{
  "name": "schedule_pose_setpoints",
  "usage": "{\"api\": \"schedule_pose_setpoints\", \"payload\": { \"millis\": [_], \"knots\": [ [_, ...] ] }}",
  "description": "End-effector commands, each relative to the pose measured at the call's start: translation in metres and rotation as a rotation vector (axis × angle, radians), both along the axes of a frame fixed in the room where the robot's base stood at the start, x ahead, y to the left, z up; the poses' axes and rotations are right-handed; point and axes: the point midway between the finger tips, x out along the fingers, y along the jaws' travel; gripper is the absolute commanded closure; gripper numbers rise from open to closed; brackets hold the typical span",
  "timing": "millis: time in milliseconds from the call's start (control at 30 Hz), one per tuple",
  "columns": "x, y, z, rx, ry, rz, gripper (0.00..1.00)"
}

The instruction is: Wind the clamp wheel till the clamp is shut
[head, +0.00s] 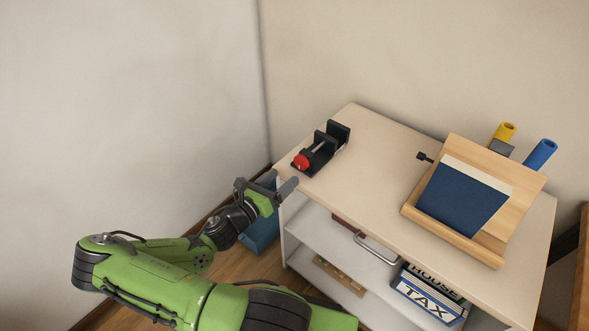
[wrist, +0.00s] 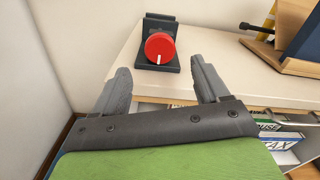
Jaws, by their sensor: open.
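The clamp (head: 325,146) is black and sits on the cabinet top near its left end. Its red clamp wheel (head: 302,162) faces my arm's side. In the wrist view the red wheel (wrist: 160,47) shows a white mark at its lower edge, in front of the black clamp body (wrist: 160,22). The gap between the clamp's jaws shows in the head view. My gripper (head: 283,183) is open and empty, short of the cabinet's edge. In the wrist view its two fingers (wrist: 163,82) stand apart, with the wheel beyond them and between them, not touched.
The pale cabinet top (head: 375,165) is clear between the clamp and a wooden stand (head: 515,215) holding a dark blue book (head: 463,193). Yellow (head: 503,132) and blue (head: 541,153) cylinders are behind the stand. Binders (head: 428,292) are on the shelf below. A blue bin (head: 260,232) stands left.

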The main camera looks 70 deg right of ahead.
Motion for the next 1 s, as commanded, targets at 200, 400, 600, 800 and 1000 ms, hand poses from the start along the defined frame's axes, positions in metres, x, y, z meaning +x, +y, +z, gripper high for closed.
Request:
{"api": "schedule_pose_setpoints", "payload": {
  "millis": [200,400,600,800,1000],
  "knots": [
    [-0.021,-0.046,-0.002,-0.002,-0.001,-0.003,0.26],
    [-0.027,-0.064,-0.001,0.000,-0.002,0.001,0.26],
    [-0.027,-0.065,0.000,0.000,-0.002,0.002,0.26],
    [-0.027,-0.064,0.000,0.000,-0.002,0.001,0.52],
    [-0.027,-0.064,0.000,0.001,-0.002,0.002,0.82]
  ]
}}
